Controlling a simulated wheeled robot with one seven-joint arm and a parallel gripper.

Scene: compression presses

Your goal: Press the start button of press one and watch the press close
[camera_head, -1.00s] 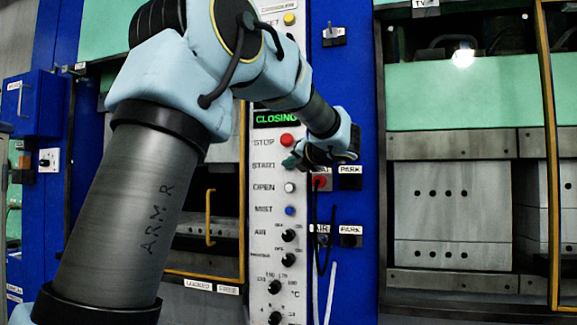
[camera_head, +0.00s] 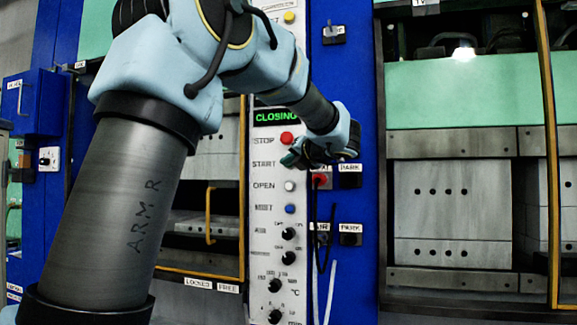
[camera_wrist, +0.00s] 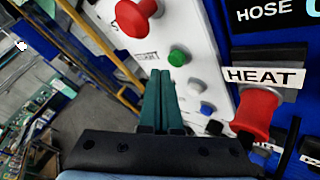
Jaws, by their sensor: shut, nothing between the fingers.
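A white control panel (camera_head: 262,185) stands upright on a blue column. Its display (camera_head: 277,118) reads CLOSING in green. The green start button (camera_wrist: 178,58) shows in the wrist view, just below the red stop button (camera_wrist: 137,17). In the head view my gripper hides the start button, beside the START label (camera_head: 263,164). My gripper (camera_wrist: 160,73) is shut and empty. Its two teal fingers lie together, tips in front of the panel near the green button. The fingertips (camera_head: 289,159) also show in the head view. In the wrist view a small gap seems to separate them from the button; contact cannot be told.
A press (camera_head: 455,210) with pale green and grey blocks stands right of the column. Another press, with a yellow handle (camera_head: 210,215), is partly hidden behind my arm on the left. A red HEAT connector (camera_wrist: 257,112) and hanging hoses (camera_head: 322,240) are close right of my gripper.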

